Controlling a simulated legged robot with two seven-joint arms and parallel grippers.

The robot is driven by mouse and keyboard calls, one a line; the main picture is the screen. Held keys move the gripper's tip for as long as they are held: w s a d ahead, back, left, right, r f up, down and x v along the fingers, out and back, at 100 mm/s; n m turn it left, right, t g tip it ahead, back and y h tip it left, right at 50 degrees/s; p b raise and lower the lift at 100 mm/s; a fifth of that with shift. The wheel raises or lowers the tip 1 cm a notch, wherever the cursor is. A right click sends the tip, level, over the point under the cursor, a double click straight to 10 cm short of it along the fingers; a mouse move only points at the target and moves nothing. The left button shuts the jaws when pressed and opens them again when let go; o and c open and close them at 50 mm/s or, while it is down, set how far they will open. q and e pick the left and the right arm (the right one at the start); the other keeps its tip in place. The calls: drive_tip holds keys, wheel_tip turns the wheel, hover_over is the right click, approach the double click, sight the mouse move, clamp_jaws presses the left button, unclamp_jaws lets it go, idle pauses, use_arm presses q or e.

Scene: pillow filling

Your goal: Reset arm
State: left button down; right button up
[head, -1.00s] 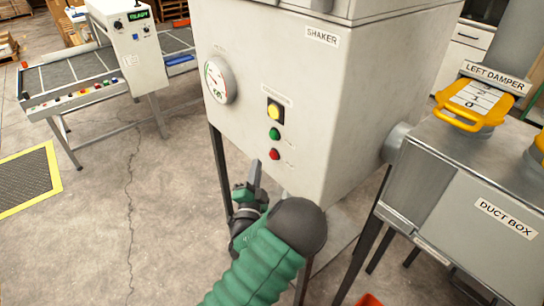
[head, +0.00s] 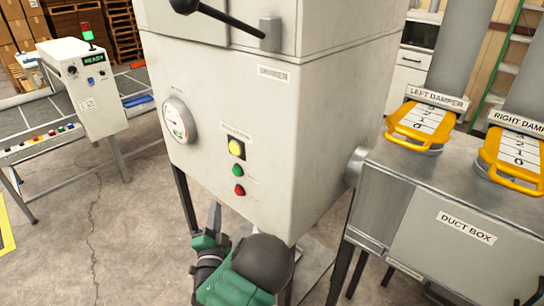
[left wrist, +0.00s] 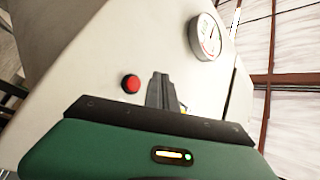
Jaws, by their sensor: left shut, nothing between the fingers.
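My left arm, with a green sleeve, comes up from the bottom of the head view. My left gripper (head: 215,217) is shut and empty, below and left of the buttons on the shaker (head: 290,130). The shaker front carries a yellow button (head: 236,148), a green button (head: 237,170) and a red button (head: 239,190). In the left wrist view the closed fingers (left wrist: 161,88) point toward the shaker panel, with the red button (left wrist: 131,84) beside them. I cannot tell the exact gap to the panel. My right gripper is not in view.
A round gauge (head: 179,121) is on the shaker. The duct box (head: 450,215) stands at right with yellow-handled left (head: 424,124) and right (head: 516,152) dampers. A conveyor with a READY display (head: 94,59) stands at left. Floor between them is open.

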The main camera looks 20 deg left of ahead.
use_arm(q)
drive_tip(key=s+d+f+n+g+h, duration=0.4)
drive_tip(key=d+f+n+g, duration=0.25)
drive_tip(key=f+g, duration=0.3)
drive_tip(key=s+d+g+h, duration=0.2)
drive_tip(key=s+d, duration=0.3)
drive_tip(key=s, duration=0.4)
drive_tip(key=s+d+g+h, duration=0.1)
drive_tip(key=s+d+g, duration=0.4)
drive_tip(key=s, duration=0.3)
drive_tip(key=shift+s+n+h, duration=0.35)
drive_tip(key=shift+s+h, duration=0.05)
drive_tip(key=shift+r, duration=0.1)
